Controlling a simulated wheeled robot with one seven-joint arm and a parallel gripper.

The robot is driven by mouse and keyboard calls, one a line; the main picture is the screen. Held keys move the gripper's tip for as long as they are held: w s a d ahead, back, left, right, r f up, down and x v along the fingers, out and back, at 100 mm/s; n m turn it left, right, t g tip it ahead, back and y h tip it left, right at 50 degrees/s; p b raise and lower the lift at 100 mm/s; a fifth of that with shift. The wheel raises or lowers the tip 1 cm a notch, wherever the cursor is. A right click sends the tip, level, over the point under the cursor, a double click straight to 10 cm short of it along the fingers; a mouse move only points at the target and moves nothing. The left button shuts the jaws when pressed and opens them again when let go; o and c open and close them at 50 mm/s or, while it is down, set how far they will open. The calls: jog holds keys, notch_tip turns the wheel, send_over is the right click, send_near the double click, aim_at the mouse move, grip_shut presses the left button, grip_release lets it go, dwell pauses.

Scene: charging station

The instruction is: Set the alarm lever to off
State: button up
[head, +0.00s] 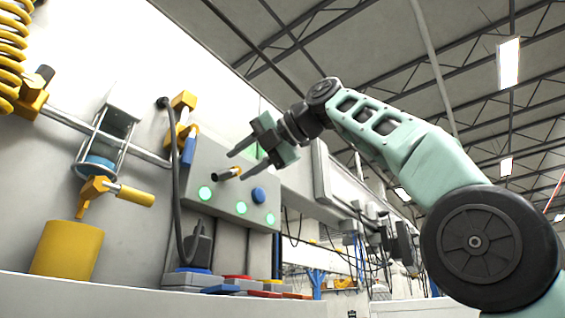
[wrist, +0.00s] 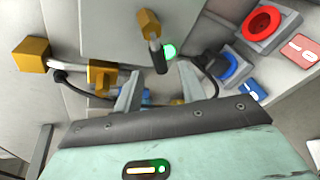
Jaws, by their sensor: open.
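A short lever with a dark grip and a gold mount (head: 228,173) sticks out of the grey box on the wall; it is probably the alarm lever. In the wrist view its dark grip (wrist: 160,60) shows just beyond the gap between my fingertips. My gripper (head: 240,162) is open and empty in front of the box; its fingers also show in the wrist view (wrist: 160,88). I cannot tell whether a finger touches the lever. No on or off marking is readable.
The grey box (head: 190,172) carries green lights and a blue knob (head: 258,195). A yellow clamp with a blue handle (head: 187,150) is at its left, with a black cable nearby. A yellow valve handle (head: 135,195) stands farther left. Red and blue switches (wrist: 262,22) lie below.

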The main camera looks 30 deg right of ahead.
jog(key=v, duration=1.1)
jog(key=shift+s, duration=0.1)
